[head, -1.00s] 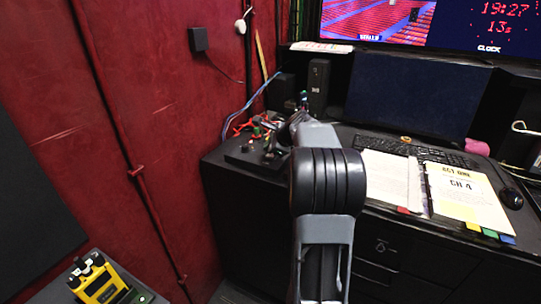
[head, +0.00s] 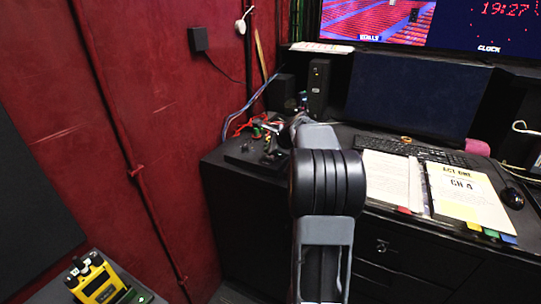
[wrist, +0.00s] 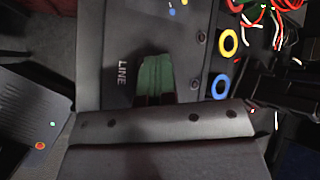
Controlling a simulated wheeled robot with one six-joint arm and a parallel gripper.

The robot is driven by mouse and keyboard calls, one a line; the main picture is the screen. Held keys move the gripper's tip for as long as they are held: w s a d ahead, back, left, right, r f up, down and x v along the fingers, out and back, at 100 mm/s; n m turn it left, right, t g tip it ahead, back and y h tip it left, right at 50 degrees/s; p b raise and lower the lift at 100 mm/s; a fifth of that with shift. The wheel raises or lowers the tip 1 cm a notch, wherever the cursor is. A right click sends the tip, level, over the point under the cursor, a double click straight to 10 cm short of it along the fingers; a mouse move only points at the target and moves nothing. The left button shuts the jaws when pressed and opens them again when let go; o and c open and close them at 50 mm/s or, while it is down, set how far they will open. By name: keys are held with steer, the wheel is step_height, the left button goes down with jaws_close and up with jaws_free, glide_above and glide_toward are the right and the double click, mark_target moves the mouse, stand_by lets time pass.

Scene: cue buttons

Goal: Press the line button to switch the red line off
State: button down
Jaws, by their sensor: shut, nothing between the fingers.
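In the wrist view a dark panel carries the white word LINE, with the green line button (wrist: 155,72) beside it. My gripper (wrist: 155,99) is shut and empty. Its dark fingertips overlap the lower edge of the green button in this view; I cannot tell whether they touch it. In the head view my arm reaches to the far left corner of the black desk, where the dark panel (head: 240,161) sits. The fingertips and the button are too small or hidden there. I cannot make out a red line lamp.
A yellow ring (wrist: 228,40), a blue ring (wrist: 221,86) and red and white cables (wrist: 275,15) lie right of the button. On the desk are an open script (head: 465,195), a keyboard (head: 420,150) and a mouse (head: 512,198). The red wall (head: 90,130) stands close at left.

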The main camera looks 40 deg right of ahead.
steer(key=shift+r, duration=0.1)
steer(key=shift+r+p, duration=0.75)
steer(key=shift+p, duration=0.15)
steer(key=shift+r, duration=0.1)
step_height(320, 180, up, 5)
steer(key=p, duration=0.4)
steer(key=shift+p, duration=0.4)
stand_by(0.4)
